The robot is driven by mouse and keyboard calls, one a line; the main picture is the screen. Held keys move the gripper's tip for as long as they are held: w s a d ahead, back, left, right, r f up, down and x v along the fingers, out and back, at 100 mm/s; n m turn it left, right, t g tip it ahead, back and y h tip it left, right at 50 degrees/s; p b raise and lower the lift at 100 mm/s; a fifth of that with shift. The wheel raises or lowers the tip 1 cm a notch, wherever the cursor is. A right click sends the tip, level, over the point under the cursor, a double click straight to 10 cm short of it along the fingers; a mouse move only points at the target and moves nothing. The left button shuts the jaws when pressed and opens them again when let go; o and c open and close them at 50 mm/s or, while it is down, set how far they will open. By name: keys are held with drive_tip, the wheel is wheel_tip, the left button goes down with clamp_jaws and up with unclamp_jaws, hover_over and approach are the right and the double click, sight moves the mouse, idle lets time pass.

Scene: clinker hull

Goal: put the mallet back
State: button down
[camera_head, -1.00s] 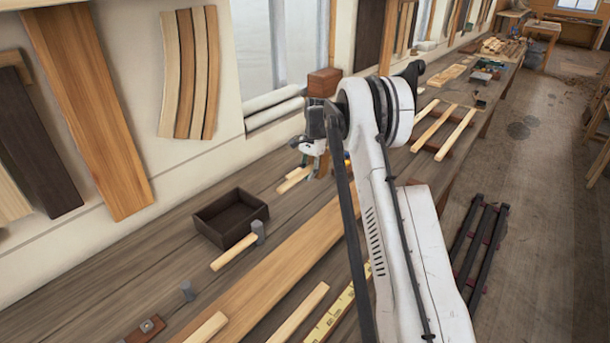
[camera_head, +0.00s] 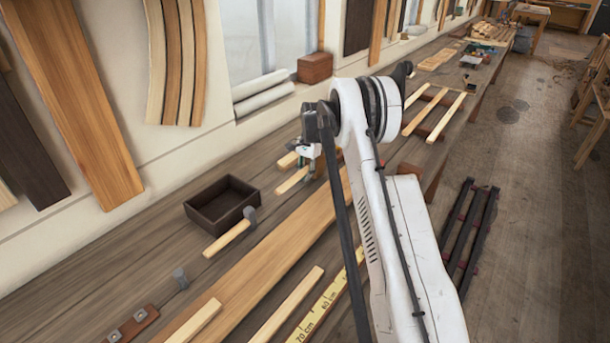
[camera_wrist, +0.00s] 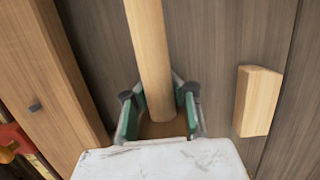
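The mallet seems to be the pale wooden piece with a round handle (camera_wrist: 150,55) in the wrist view, running from the top edge down between the fingers. Its near part, perhaps the head, is shaded between the pads. In the head view the handle (camera_head: 292,181) slants out below my gripper (camera_head: 308,158), low over the bench. In the wrist view my gripper (camera_wrist: 162,108) has its green-padded fingers on either side of the wood. I cannot tell whether the pads press on it.
A pale wood block (camera_wrist: 257,101) lies right of the fingers. On the bench (camera_head: 110,265) are an open dark box (camera_head: 197,215), a grey-headed hammer (camera_head: 228,238), a long plank (camera_head: 255,265) and a yellow rule (camera_head: 328,303). A brown box (camera_head: 315,67) stands by the window.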

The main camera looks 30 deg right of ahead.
drive_tip(key=shift+f+b, duration=0.45)
drive_tip(key=c, duration=1.8)
unclamp_jaws()
drive_tip(key=shift+c, duration=0.2)
drive_tip(key=shift+r+p, duration=0.65)
drive_tip(key=shift+r, duration=3.4)
